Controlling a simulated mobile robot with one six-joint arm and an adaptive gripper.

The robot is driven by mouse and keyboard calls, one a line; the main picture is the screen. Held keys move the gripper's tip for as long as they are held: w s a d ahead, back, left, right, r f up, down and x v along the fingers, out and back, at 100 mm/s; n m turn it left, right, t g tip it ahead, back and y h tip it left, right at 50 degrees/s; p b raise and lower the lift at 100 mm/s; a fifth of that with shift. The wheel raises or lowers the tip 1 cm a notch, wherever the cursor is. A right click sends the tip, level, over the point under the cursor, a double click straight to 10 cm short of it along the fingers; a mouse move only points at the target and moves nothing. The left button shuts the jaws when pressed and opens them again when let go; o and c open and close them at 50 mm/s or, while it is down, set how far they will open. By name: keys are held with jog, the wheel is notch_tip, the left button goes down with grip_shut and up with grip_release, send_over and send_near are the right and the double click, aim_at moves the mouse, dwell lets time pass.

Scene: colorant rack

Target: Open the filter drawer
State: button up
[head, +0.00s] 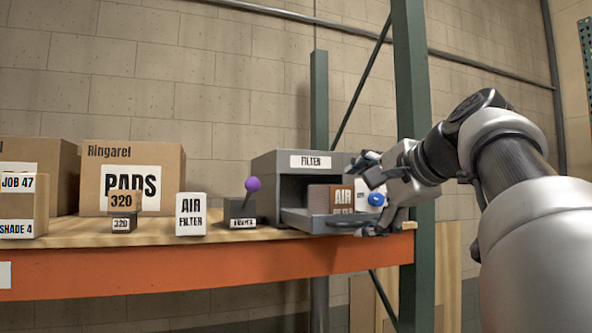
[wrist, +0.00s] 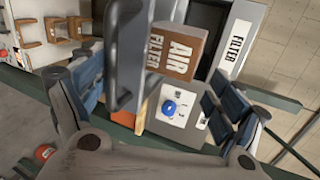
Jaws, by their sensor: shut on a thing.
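The grey filter cabinet (head: 311,162) stands at the shelf's right end, with a white FILTER label that also shows in the wrist view (wrist: 238,45). Its drawer (head: 318,222) is out towards the front. A brown AIR FILTER box (head: 333,197) sits in it and also shows in the wrist view (wrist: 178,52). My gripper (head: 368,195) is at the drawer's front right. In the wrist view my gripper (wrist: 155,88) has its fingers on either side of the grey drawer handle (wrist: 124,45) and is shut on it; the contact itself is unclear.
A blue knob (head: 376,199) is by my fingers. A purple-knobbed lever (head: 252,185), a white AIR FILTER box (head: 191,214) and a small 320 box (head: 122,201) stand to the left. A PADS carton (head: 133,160) is behind them. A green rack post (head: 411,80) rises behind my gripper.

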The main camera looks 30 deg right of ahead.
jog(key=shift+s+a+r, duration=0.2)
jog(key=shift+s+r, duration=0.4)
jog(key=shift+r, duration=0.05)
jog(key=shift+s+a+r, duration=0.15)
jog(key=shift+s+r, duration=0.45)
jog(key=shift+c, duration=0.9)
jog(key=v, duration=0.3)
jog(key=shift+s+a+f, duration=0.25)
jog(key=shift+s+a, duration=0.05)
jog(key=shift+s, duration=0.1)
jog(key=c, duration=0.8)
jog(key=shift+s+a+f+p+v, duration=0.1)
jog(key=shift+f+p+v, duration=0.2)
jog(key=shift+v, duration=1.5)
jog(key=shift+s+a+f+p+v, duration=0.15)
jog(key=shift+f+v, duration=0.15)
jog(key=shift+v, duration=1.45)
jog(key=shift+a+f+p+v, duration=0.1)
jog(key=shift+f+p+v, duration=0.15)
jog(key=shift+v, duration=1.55)
jog(key=shift+d, duration=0.2)
